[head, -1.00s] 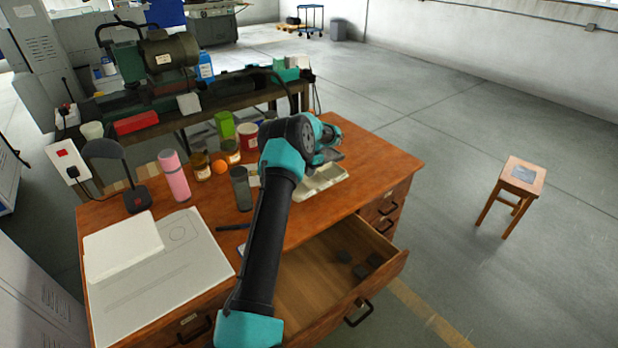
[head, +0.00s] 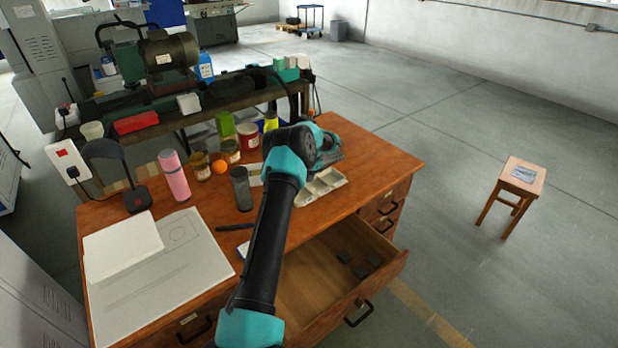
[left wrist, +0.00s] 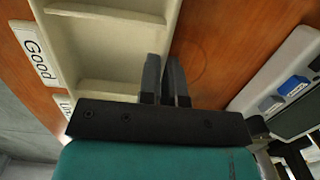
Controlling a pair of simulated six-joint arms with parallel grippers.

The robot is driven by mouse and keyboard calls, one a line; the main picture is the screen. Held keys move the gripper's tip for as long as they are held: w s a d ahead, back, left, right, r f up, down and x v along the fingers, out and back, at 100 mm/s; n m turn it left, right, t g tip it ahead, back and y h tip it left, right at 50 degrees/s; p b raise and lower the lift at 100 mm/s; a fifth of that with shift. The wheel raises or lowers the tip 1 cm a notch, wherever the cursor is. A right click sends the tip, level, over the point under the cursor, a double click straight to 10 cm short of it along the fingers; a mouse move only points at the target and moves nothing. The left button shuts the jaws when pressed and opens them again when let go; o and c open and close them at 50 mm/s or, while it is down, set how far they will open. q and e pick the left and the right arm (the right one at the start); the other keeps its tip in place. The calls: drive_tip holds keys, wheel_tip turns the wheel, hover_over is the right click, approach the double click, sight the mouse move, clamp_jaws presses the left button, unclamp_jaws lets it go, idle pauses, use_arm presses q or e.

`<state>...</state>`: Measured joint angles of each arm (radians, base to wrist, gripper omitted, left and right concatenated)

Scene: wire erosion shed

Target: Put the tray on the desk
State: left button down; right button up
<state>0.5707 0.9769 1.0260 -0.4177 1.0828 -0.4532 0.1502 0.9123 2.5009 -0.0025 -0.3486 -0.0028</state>
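The tray (head: 322,187) is cream-coloured, with several compartments. It is at the right side of the desk top (head: 385,162), behind the open drawer; I cannot tell whether its whole underside touches the wood. In the left wrist view the tray (left wrist: 110,50) fills the upper left, with a "Good" label (left wrist: 35,52) along its side. My left gripper (head: 328,160) is at the tray's far edge. In the left wrist view its fingers (left wrist: 164,75) are close together on either side of the tray's wall. My right gripper is not in view.
The open drawer (head: 315,280) holds several dark blocks. A small stool (head: 524,176) is on the floor at right. The desk's right end is clear.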

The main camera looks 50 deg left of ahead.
use_arm(q)
drive_tip(key=c, duration=1.7)
unclamp_jaws()
drive_tip(key=shift+f, duration=0.1)
drive_tip(key=shift+c, duration=0.2)
drive_tip(key=o, duration=0.4)
drive_tip(key=shift+o, duration=0.2)
wheel_tip(320, 180, up, 12)
drive_tip(key=w, duration=0.1)
drive_tip(key=shift+w, duration=0.25)
